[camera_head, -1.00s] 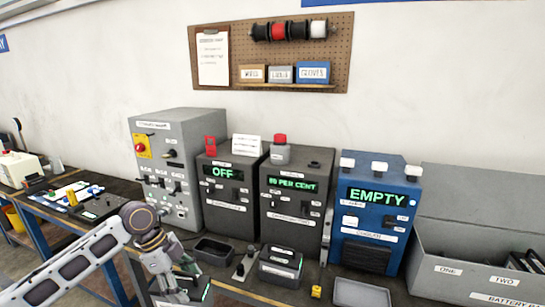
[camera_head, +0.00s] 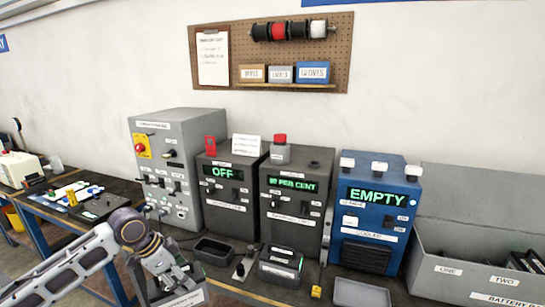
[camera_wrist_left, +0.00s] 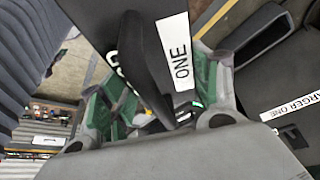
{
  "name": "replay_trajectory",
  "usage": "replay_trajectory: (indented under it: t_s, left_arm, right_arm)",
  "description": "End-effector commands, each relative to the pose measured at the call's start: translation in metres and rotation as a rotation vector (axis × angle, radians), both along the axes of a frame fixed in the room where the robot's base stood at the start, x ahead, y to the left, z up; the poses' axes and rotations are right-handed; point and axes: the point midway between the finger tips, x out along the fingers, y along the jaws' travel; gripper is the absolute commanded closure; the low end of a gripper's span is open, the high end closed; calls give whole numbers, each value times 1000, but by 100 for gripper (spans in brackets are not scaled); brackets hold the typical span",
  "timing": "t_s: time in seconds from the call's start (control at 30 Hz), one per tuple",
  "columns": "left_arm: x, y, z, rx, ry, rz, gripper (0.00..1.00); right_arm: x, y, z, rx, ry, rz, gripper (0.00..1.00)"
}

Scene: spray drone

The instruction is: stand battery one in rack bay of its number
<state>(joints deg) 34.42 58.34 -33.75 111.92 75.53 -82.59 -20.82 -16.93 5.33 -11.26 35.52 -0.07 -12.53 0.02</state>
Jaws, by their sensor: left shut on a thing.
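My left gripper (camera_head: 176,280) is low at the left front of the bench in the head view. In the left wrist view the gripper (camera_wrist_left: 160,118) is shut on battery one (camera_wrist_left: 145,28), a dark block with a dark handle and a white label reading ONE. A grey charger labelled CHARGER ONE (camera_wrist_left: 290,118) is beside it at the right of that view. In the head view the gripper hides most of the battery. The grey battery rack (camera_head: 432,284) is at the far right, with bay labels ONE and TWO. My right gripper is not in view.
A blue unit reading EMPTY (camera_head: 372,225) stands left of the rack. Grey units reading OFF (camera_head: 222,215) and PER CENT (camera_head: 290,208) stand in the middle. A black tray (camera_head: 214,250), a labelled dark block (camera_head: 281,266) and a grey tray (camera_head: 361,292) lie in front.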

Motion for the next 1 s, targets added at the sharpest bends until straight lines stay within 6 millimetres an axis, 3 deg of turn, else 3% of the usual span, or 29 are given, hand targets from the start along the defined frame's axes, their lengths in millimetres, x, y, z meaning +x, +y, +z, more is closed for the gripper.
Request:
replay_trajectory:
  t_s: [0.6, 1.0]
  left_arm:
    - [31, 20, 18, -5, -9, 393, 100]
    - [57, 28, 44, -8, -9, 655, 100]
  right_arm:
    - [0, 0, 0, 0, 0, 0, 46]
    - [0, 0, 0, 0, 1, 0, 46]
